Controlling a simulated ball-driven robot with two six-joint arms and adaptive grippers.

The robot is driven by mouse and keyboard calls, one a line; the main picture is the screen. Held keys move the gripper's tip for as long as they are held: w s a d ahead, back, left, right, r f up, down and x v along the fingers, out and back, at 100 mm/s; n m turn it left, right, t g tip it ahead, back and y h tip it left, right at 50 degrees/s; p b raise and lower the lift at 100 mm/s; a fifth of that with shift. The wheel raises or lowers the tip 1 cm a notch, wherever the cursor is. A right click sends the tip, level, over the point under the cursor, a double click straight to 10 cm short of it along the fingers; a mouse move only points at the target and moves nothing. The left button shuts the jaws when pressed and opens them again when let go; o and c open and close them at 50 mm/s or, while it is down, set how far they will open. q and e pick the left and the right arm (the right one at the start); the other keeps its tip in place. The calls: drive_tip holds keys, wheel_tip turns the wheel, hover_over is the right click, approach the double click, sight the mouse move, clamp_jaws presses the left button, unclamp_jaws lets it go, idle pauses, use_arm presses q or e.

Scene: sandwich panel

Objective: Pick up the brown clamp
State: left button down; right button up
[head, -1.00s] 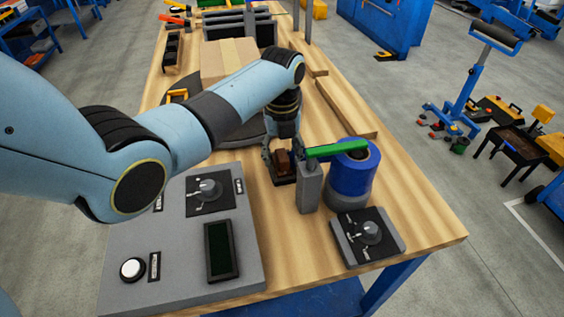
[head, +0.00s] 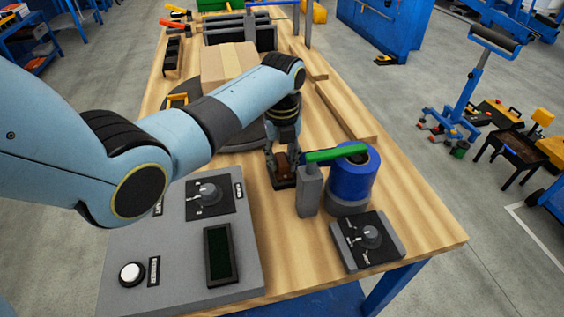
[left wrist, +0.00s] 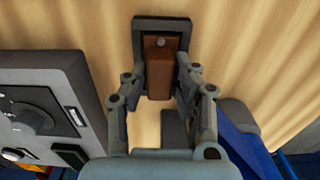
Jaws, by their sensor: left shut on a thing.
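The brown clamp (head: 283,165) is a small brown block on a dark base, standing on the wooden table beside the grey post with the green bar. My left gripper (head: 281,157) reaches down over it from above. In the left wrist view the brown clamp (left wrist: 159,70) lies between the two fingers of my left gripper (left wrist: 160,85), which are shut on it. The dark base plate (left wrist: 162,24) shows around its far end. My right gripper is not in view.
A grey post with a green bar (head: 335,154) and a blue roll (head: 351,182) stand close to the right of the clamp. A grey control panel (head: 180,255) lies at the front left, a smaller knob box (head: 368,238) at the front right. A cardboard box (head: 230,62) is behind.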

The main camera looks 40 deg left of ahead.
sight(279, 159)
use_arm(q)
drive_tip(key=r, duration=0.4)
drive_tip(key=shift+s+a+r, duration=0.2)
drive_tip(key=shift+s+a, duration=0.05)
drive_tip(key=s+a+r+p, duration=0.2)
drive_tip(key=s+r+p, duration=0.1)
drive_tip(key=s+r, duration=0.2)
drive_tip(key=s+a+r+p, duration=0.2)
drive_tip(key=s+r+p, duration=0.1)
drive_tip(key=s+r, duration=0.2)
drive_tip(key=shift+a+r, duration=0.35)
drive_tip(key=shift+r, duration=0.45)
drive_tip(key=shift+f, duration=0.1)
